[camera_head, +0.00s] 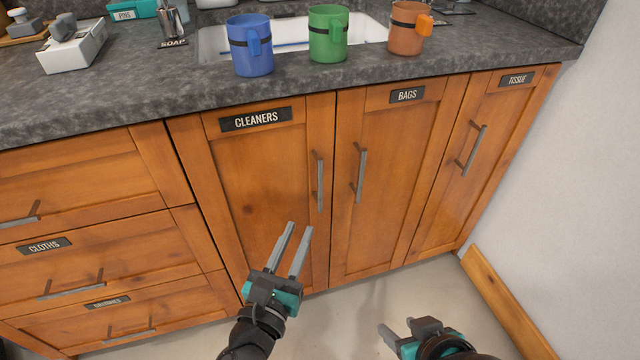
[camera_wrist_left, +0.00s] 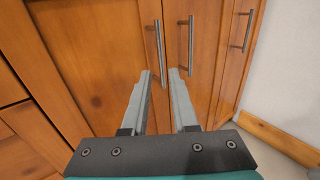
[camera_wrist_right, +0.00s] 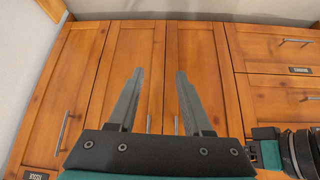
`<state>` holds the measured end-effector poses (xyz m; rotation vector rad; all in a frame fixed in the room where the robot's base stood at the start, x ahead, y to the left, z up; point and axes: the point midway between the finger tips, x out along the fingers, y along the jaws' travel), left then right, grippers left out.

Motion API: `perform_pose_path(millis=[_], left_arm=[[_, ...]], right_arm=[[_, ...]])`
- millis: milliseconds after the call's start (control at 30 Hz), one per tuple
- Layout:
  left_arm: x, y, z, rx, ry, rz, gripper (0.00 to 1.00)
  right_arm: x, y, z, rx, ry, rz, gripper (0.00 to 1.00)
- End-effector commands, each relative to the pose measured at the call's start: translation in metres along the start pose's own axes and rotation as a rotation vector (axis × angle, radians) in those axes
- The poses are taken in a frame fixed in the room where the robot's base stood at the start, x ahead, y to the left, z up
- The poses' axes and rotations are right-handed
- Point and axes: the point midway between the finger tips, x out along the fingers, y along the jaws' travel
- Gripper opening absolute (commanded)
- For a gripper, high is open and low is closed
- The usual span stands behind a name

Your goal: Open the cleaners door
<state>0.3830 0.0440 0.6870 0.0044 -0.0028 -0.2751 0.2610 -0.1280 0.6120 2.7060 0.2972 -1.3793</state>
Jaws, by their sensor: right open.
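The wooden cleaners door (camera_head: 250,190) is closed, with a dark label (camera_head: 255,119) reading CLEANERS. Its vertical metal handle (camera_head: 319,182) is on its right side. The handle also shows in the left wrist view (camera_wrist_left: 160,52), just beyond the fingertips and roughly between them. My left gripper (camera_head: 299,227) is open and empty, in front of the door's lower part, below and left of the handle. It is apart from the handle. My right gripper (camera_head: 396,324) is open and empty, low over the floor, right of the left gripper.
The closed bags door (camera_head: 395,190) has its handle (camera_head: 359,172) close beside the cleaners handle. The tissue door (camera_head: 490,150) and a white wall (camera_head: 590,190) are further right. Drawers (camera_head: 90,260) are left. Blue (camera_head: 252,55), green (camera_head: 326,45) and orange (camera_head: 405,40) mugs stand on the counter.

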Motion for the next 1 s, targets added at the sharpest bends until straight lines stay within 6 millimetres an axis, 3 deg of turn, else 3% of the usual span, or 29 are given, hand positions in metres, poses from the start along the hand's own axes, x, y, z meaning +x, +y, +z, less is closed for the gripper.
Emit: perform_pose_path(millis=[467,800,1000], left_arm=[[0.07,0.0,0.001,-0.002,-0.001,-0.001,0.27],[0.12,0.0,0.0,-0.004,0.001,-0.001,0.27],[0.138,0.0,-0.001,-0.005,0.002,0.0,0.27]], right_arm=[[-0.018,0.015,0.013,0.01,-0.141,0.04,0.5],[-0.012,0.01,0.011,0.007,-0.106,0.029,0.5],[-0.005,0.005,0.006,0.003,-0.054,0.015,0.5]])
